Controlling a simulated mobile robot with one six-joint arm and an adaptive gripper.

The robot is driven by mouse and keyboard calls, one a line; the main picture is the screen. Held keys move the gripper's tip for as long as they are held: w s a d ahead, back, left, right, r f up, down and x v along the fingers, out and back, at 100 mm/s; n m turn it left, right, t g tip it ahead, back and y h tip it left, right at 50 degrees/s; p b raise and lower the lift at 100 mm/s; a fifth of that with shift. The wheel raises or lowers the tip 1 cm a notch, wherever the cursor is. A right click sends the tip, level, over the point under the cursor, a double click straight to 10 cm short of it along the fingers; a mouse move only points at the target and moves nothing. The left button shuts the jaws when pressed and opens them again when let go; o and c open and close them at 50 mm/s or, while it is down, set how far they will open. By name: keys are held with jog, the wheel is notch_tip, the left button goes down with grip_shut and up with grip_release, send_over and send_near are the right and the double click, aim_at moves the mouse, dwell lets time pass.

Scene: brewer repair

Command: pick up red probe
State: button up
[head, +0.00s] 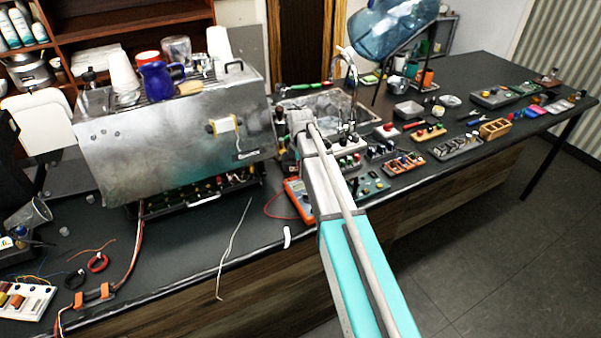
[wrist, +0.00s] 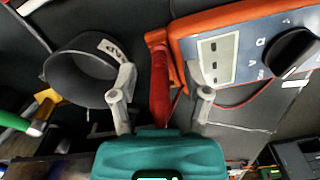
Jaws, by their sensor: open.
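The red probe (wrist: 159,85) shows in the wrist view, lying lengthwise beside the orange multimeter (wrist: 217,50). My gripper (wrist: 162,88) is open, with one finger on each side of the probe and visible gaps to it. I cannot tell how far the fingertips are above it. A red lead curves below the multimeter. In the head view the multimeter (head: 294,187) lies on the bench, partly hidden behind my arm. The probe cannot be made out there, and my gripper's fingers are hidden.
A dark round container (wrist: 80,68) with lettering is close to my left finger in the wrist view. A green-handled tool (wrist: 20,124) lies farther left. In the head view the large metal brewer (head: 170,135) stands left of my arm, and small parts crowd the bench right.

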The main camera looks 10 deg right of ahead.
dwell(0.4)
grip_shut()
jog(key=shift+r, duration=0.15)
notch_tip(320, 180, up, 3)
jog(key=p, duration=0.2)
jog(key=shift+f+p, duration=0.2)
jog(key=shift+p, duration=0.2)
jog(key=s+r+p, duration=1)
jog(key=s, duration=0.4)
jog(key=shift+a, duration=0.1)
dwell(0.4)
